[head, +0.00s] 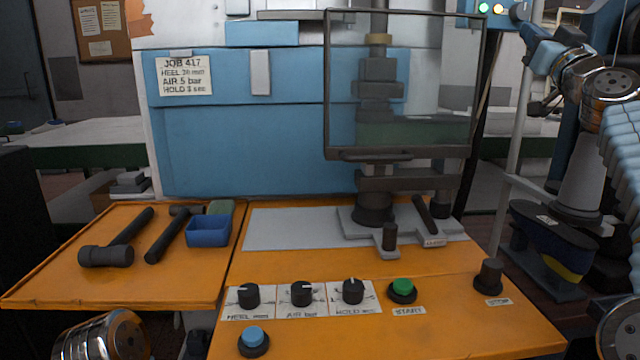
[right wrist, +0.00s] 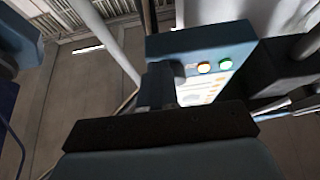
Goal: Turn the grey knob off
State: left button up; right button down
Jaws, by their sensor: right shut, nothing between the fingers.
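Several dark knobs are on the orange bench; I cannot tell by colour which is the grey one. Three sit in a row on white dial plates: the HEEL knob (head: 248,295), the AIR knob (head: 302,293) and the HOLD knob (head: 353,290). A larger dark grey-brown knob (head: 488,275) stands at the right by a small label. My right gripper (head: 526,28) is raised at the upper right, far from the bench knobs. It is shut and empty; its dark fingers show in the right wrist view (right wrist: 157,86). My left gripper is not in view.
A green START button (head: 402,287) and a blue button (head: 253,338) are on the bench. A clear guard (head: 400,110) hangs before the press. Hammers (head: 107,254) and a blue tray (head: 208,231) lie left. A box with lit lamps (right wrist: 214,75) is near my right gripper.

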jog(key=s+b, duration=0.1)
jog(key=s, duration=0.1)
jog(key=s+b, duration=0.3)
jog(key=s, duration=0.1)
jog(key=shift+d+f, duration=0.3)
jog(key=shift+d, duration=0.05)
jog(key=shift+w+a+r+p, duration=0.1)
jog(key=shift+w+a+p, duration=0.5)
jog(key=shift+w+p, duration=0.3)
jog(key=shift+w+a+r+p, duration=0.1)
jog(key=shift+w+a+p, duration=0.5)
jog(key=shift+w, duration=0.45)
jog(key=shift+w+a+r+p, duration=0.1)
jog(key=shift+w+a+p, duration=0.45)
jog(key=shift+w+p, duration=0.4)
jog(key=shift+d+r, duration=0.15)
